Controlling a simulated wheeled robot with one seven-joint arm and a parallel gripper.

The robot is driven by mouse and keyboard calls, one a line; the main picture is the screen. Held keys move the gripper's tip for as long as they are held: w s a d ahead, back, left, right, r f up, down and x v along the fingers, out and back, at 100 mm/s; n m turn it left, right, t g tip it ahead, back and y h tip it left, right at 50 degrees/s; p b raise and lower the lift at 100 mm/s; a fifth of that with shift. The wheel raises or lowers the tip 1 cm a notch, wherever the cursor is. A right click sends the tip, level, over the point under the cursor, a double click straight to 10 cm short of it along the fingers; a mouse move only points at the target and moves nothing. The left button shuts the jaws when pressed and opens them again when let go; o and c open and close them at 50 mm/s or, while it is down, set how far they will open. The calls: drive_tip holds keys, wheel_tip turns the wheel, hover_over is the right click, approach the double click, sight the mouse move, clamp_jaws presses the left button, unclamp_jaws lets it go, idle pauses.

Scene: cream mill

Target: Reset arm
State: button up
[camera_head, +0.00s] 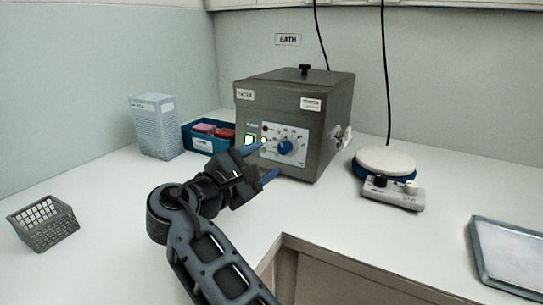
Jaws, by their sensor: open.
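My gripper (268,161) is at the end of my dark grey arm, near the middle of the view. Its two blue-tipped fingers are apart with nothing seen between them. They point at the lower front of a grey water bath (314,103) that stands on the white counter. The upper finger overlaps the bath's control panel in the picture; I cannot tell whether it touches. The panel has a blue dial (286,147) and a lit green switch (250,140). Part of the bath's lower front is hidden behind the gripper.
A hot plate (392,194) with a round white top stands right of the bath. A blue bin (199,143) with red items and a pale box (155,124) stand at left. A grey wire basket (44,224) is front left, a tray (508,257) front right. The counter has a cut-out in front.

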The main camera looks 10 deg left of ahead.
drive_tip(key=shift+s+a, duration=0.15)
drive_tip(key=shift+s, duration=0.2)
